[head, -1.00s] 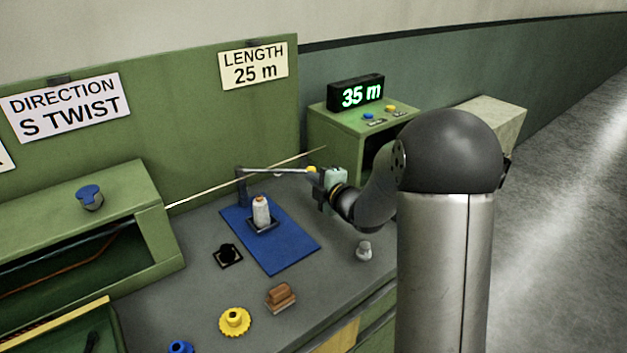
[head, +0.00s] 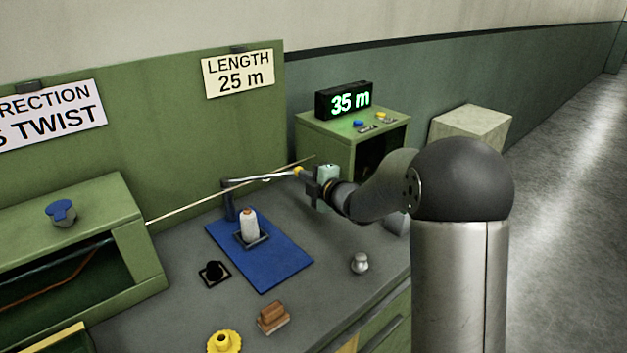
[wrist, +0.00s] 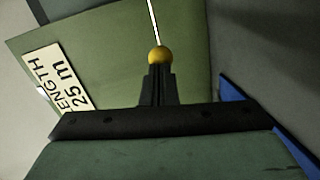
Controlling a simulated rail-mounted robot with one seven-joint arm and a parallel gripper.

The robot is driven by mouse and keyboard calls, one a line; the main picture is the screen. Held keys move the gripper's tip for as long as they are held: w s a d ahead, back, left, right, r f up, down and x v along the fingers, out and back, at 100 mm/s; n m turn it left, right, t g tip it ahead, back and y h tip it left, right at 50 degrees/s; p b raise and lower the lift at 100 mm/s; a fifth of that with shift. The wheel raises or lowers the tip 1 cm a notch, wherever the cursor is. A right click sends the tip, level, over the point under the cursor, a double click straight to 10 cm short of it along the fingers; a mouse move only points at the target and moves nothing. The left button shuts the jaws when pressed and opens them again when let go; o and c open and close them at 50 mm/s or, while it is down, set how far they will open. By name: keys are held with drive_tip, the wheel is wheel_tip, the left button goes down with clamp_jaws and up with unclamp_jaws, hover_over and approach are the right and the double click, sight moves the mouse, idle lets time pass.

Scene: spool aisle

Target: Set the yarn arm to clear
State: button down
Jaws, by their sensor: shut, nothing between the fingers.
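The yarn arm (head: 252,181) is a thin grey bar on a dark post at the back of the blue mat (head: 284,262). It reaches to the right and ends in a yellow knob (head: 299,171). My gripper (head: 309,178) is at the knob end of the bar, with its fingers pointing left. In the wrist view the fingers (wrist: 158,75) are together, and the yellow ball (wrist: 158,55) shows just past their tips. I cannot tell whether they touch it. A white yarn spool (head: 249,224) stands upright in a dark holder on the mat.
A pale rod (head: 190,207) slants behind the yarn arm. A green cabinet with a "35 m" display (head: 345,100) stands at the back right. A silver knob (head: 360,263), brown block (head: 272,317), yellow gear-like piece (head: 224,342) and black square piece (head: 214,272) are on the grey bench.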

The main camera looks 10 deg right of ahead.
drive_tip(key=s+d+m+g+h+p, duration=0.1)
drive_tip(key=s+d+m+g+h, duration=0.15)
drive_tip(key=s+d+m, duration=0.35)
drive_tip(key=s+d+m+g+h, duration=0.1)
drive_tip(key=s+d+m+h, duration=0.2)
drive_tip(key=s, duration=0.6)
drive_tip(key=s+d+m+g+h+p, duration=0.1)
drive_tip(key=s+d+m+h, duration=0.35)
drive_tip(key=s, duration=0.25)
drive_tip(key=s+a+f+m+g+y+p, duration=0.1)
drive_tip(key=s+a+m+g, duration=0.2)
drive_tip(key=s, duration=0.8)
drive_tip(key=s+a+f+m+g+y+p, duration=0.1)
drive_tip(key=s+m+g, duration=0.4)
drive_tip(key=s, duration=0.6)
drive_tip(key=shift+s+a+f+m+g+p, duration=0.15)
drive_tip(key=shift+a+f+m+g+p, duration=0.25)
drive_tip(key=shift+a+g, duration=0.45)
